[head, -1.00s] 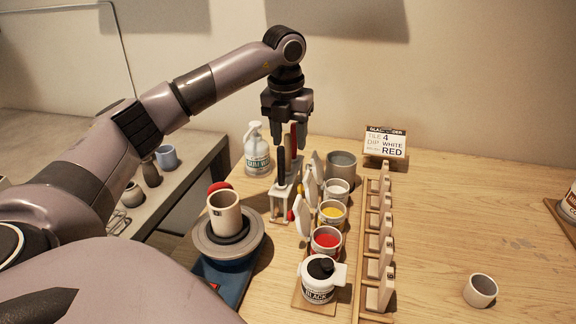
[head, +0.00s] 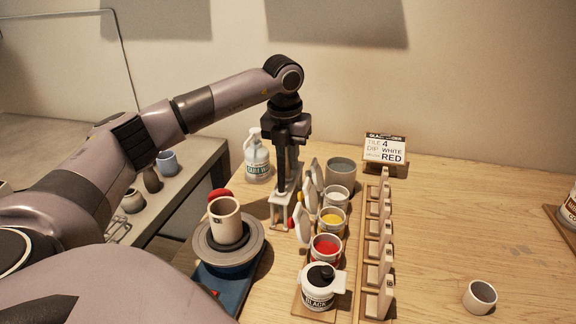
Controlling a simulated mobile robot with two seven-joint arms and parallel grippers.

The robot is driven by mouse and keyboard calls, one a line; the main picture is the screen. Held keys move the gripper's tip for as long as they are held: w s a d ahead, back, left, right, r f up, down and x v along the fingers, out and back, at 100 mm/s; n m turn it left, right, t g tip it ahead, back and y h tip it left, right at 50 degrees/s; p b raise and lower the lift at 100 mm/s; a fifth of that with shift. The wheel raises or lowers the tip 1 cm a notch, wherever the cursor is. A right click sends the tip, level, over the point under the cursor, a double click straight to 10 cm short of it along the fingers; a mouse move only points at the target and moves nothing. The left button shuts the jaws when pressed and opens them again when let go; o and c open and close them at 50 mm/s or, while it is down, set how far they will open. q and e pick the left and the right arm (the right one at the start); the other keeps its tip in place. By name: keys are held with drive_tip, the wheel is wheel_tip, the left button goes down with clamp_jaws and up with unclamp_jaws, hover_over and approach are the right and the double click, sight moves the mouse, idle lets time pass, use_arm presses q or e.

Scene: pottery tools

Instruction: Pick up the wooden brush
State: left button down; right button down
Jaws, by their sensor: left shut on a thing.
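My left gripper (head: 286,150) points down over the white tool stand (head: 283,213), left of the glaze cups. It is shut on an upright brush handle in the stand, mostly hidden by the fingers. A dark upright handle (head: 281,176) shows just below and beside the fingers. I cannot make out the wood or the bristles of the held brush. My right gripper is not in view.
Close right of the stand are upright paddle-like pieces (head: 303,218) and glaze cups, including yellow (head: 332,219) and red (head: 326,247). A pump bottle (head: 256,158) stands behind left. A cup sits on the wheel (head: 248,253) at front left. The right table is mostly clear.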

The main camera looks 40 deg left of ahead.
use_arm(q)
wheel_tip(320, 180, up, 20)
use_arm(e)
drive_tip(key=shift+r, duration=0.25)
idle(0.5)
use_arm(q)
drive_tip(key=shift+p, duration=0.35)
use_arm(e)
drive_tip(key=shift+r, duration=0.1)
use_arm(q)
drive_tip(key=shift+d, duration=0.1)
